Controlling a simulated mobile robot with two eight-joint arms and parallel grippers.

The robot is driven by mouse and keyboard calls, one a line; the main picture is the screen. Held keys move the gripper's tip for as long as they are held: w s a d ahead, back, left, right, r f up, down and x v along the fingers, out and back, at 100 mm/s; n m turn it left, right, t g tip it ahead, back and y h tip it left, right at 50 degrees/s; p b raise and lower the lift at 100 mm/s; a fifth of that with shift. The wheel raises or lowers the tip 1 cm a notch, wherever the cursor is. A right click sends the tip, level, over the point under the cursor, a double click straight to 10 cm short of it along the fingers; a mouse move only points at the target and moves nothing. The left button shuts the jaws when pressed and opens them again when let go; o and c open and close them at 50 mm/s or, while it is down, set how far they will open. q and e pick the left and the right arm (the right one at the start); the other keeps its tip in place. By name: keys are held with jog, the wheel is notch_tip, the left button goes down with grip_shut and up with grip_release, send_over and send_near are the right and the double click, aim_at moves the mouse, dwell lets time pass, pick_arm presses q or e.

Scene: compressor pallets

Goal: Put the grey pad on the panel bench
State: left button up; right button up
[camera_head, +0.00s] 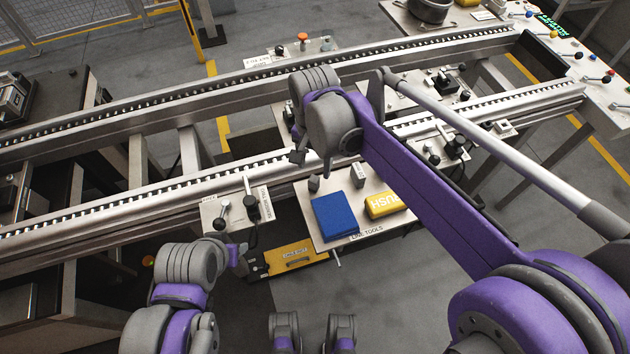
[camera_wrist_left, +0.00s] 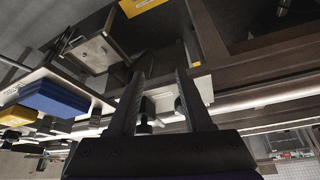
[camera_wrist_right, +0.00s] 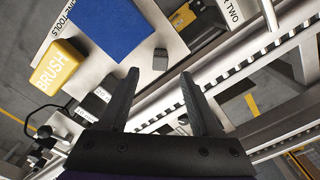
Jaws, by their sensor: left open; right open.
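A small grey block (camera_head: 314,184), which looks like the grey pad, stands on the line-tools shelf (camera_head: 325,239) behind a blue pad (camera_head: 335,216). The block also shows in the right wrist view (camera_wrist_right: 160,60), ahead of and roughly between my right fingertips. My right gripper (camera_wrist_right: 160,76) is open and empty, pointing down towards it, apart from it. My left gripper (camera_wrist_left: 160,74) is open and empty, to the left of the shelf in the head view. A bench with coloured knobs (camera_head: 575,52), likely the panel bench, stands at the far upper right.
A yellow brush block (camera_head: 384,204) lies right of the blue pad. Two long conveyor rails (camera_head: 180,103) cross the view beyond the shelf. A small plate with black-topped levers (camera_head: 237,211) is left of the shelf. A yellow-labelled tray (camera_head: 292,257) is below.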

aim_at(314, 179)
notch_tip(314, 179, down, 7)
jog(key=shift+r, duration=0.2)
jog(key=shift+c, duration=0.2)
grip_shut()
